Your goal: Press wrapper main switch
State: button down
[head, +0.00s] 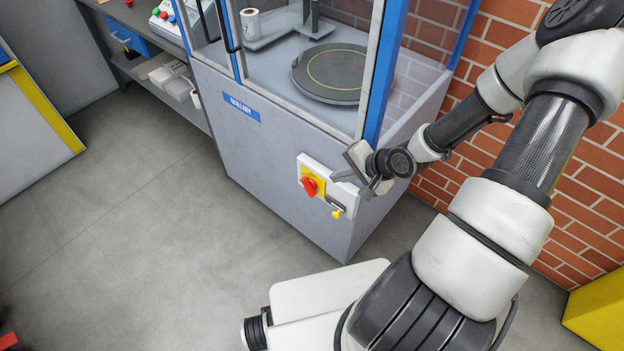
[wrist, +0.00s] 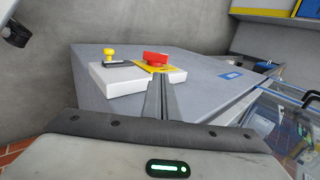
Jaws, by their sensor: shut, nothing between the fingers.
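The main switch is a red knob (head: 310,186) on a yellow plate (head: 318,178), set in a white panel (head: 312,162) on the front of the grey wrapper cabinet (head: 285,180). A dark part with a yellow knob (head: 337,213) sits beside it on the panel. My gripper (head: 335,177) is shut and empty, just right of the red knob in the head view. In the wrist view, the closed fingertips (wrist: 160,80) point at the red knob (wrist: 155,58) and overlap the panel edge below it. Whether they touch anything cannot be told.
The glazed cabinet top holds a round turntable (head: 335,72) behind blue posts. A brick wall (head: 500,170) stands at the right. A bench with a control box (head: 168,22) is at the back left. The grey floor (head: 150,220) in front is clear.

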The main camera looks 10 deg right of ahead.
jog(key=b, duration=0.6)
send_near(306, 182)
jog(key=x, duration=0.5)
jog(key=shift+s+f, duration=0.1)
jog(key=shift+s, duration=0.05)
jog(key=shift+w+a+f, duration=0.25)
jog(key=shift+w+f, duration=0.05)
jog(key=shift+w, duration=0.05)
jog(key=shift+r, duration=0.1)
jog(key=shift+w+r+p, duration=0.1)
jog(key=shift+p, duration=0.3)
jog(key=shift+a+g+h, duration=0.1)
jog(key=shift+g+h, duration=0.2)
